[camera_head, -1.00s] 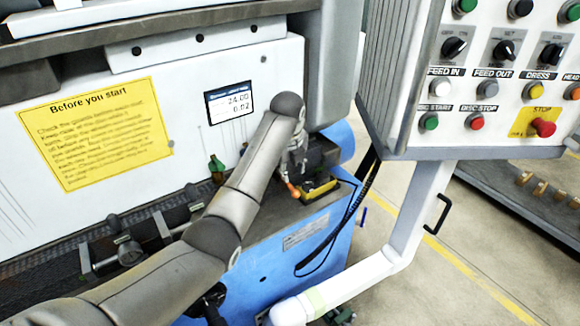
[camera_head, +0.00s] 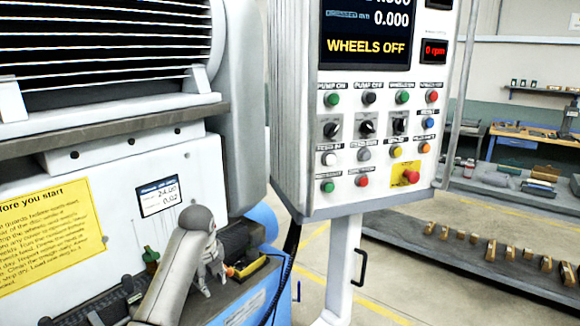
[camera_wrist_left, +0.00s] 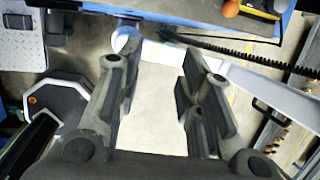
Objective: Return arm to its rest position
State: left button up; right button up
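My left arm comes in from the bottom left of the head view, in front of the grinder (camera_head: 190,165). My left gripper (camera_head: 211,271) is at its end, small and partly hidden by the wrist, beside a yellow-edged tray on the blue machine bed. In the left wrist view the gripper (camera_wrist_left: 158,100) has its two dark fingers wide apart, with only pale floor showing between them. An orange rounded piece (camera_wrist_left: 230,8) lies beyond the fingers at the top edge, apart from them. My right gripper is not in view.
The control panel (camera_head: 340,185) hangs on a white post (camera_head: 340,265) right of my arm; its screen reads "WHEELS OFF". The post's white lower arm (camera_wrist_left: 240,75) passes beyond my fingers. A black hose (camera_wrist_left: 230,52) runs nearby. A low rack (camera_head: 470,260) with several brass-coloured pieces stands right.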

pick_arm(q)
jog(key=s+f+n, duration=1.2)
jog(key=s+f, duration=0.5)
jog(key=s, duration=0.4)
jog(key=s+r+n+h, duration=0.1)
jog(key=s+r+n, duration=0.1)
jog(key=s+n, duration=1.55)
jog(key=s+f+m+g+b, duration=0.1)
jog(key=s+f+m+b, duration=0.2)
jog(key=f, duration=1.2)
jog(key=s+f+m+b, duration=0.25)
jog(key=s+f, duration=0.25)
jog(key=f, duration=1.1)
jog(key=s+a+f+g+b, duration=0.1)
jog(key=s+a+f+b, duration=0.1)
jog(key=s+f, duration=1.4)
notch_tip(320, 180, down, 4)
jog(key=shift+s+a+r+m+g+b, duration=0.1)
jog(key=shift+s+a+m+g+b, duration=0.25)
jog(key=shift+b, duration=0.2)
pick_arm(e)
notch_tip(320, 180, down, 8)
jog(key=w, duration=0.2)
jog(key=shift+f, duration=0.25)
